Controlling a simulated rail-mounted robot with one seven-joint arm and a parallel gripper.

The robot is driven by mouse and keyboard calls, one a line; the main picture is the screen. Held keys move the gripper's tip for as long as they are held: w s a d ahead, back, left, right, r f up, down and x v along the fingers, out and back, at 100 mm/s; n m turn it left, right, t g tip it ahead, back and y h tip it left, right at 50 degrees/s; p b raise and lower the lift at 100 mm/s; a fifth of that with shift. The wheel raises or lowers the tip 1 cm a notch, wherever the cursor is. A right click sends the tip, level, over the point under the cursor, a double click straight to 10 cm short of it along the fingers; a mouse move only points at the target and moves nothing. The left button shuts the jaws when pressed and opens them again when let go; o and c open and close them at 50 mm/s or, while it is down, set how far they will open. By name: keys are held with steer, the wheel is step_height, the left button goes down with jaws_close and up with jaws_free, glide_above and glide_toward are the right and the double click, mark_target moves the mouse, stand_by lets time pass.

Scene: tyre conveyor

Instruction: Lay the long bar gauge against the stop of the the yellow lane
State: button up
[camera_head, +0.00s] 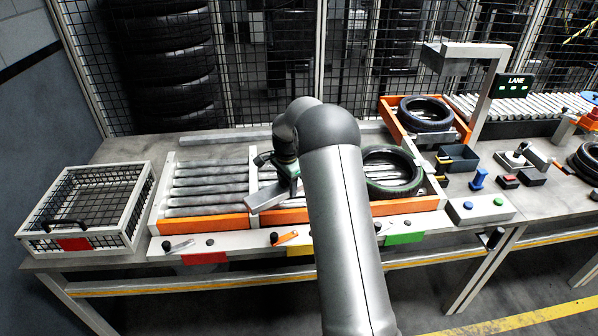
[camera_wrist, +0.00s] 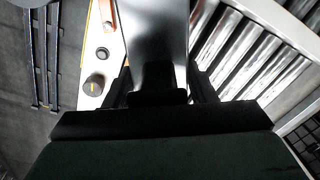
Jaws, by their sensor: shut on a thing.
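My gripper (camera_wrist: 160,90) is shut on the long bar gauge. The bar gauge (camera_wrist: 154,40) is a flat grey bar running between the two dark fingers toward the top of the wrist view. In the head view the bar gauge (camera_head: 268,198) lies slanted below my wrist, above the front part of the yellow lane, its left end near the left divider. The yellow lane's orange stop (camera_head: 285,217) is just in front of it, above a yellow plate (camera_head: 299,251). I cannot tell whether bar and stop touch. My arm hides the right part of this lane.
The red lane (camera_head: 205,185) at left has bare rollers. A tyre (camera_head: 391,191) lies in the green lane at right. A wire basket (camera_head: 141,191) stands at far left. Knobs (camera_head: 273,238) line the front panel. A blue button (camera_head: 468,205) box stands right of the lanes.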

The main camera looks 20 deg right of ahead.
mark_target(301, 201)
steer(key=w+d+m, duration=0.1)
steer(key=d+m, duration=0.1)
steer(key=w+d+r+m, duration=0.1)
steer(key=d+m, duration=0.1)
steer(key=w+d+m, duration=0.1)
steer(key=d+m, duration=0.1)
steer(key=shift+w+d+r+b, duration=0.2)
steer(key=shift+d+r+b, duration=0.1)
steer(key=shift+r+b, duration=0.1)
steer(key=shift+a+f+b, duration=0.1)
steer(key=shift+f+b, duration=3.15)
steer(key=shift+f, duration=2.45)
steer(key=o, duration=1.4)
steer(key=r, duration=0.5)
steer(key=s+r+b, duration=0.1)
steer(key=r, duration=1.1)
steer(key=shift+s+a+r+b, duration=0.2)
steer(key=shift+s+a+b, duration=0.05)
steer(key=shift+s+b, duration=0.1)
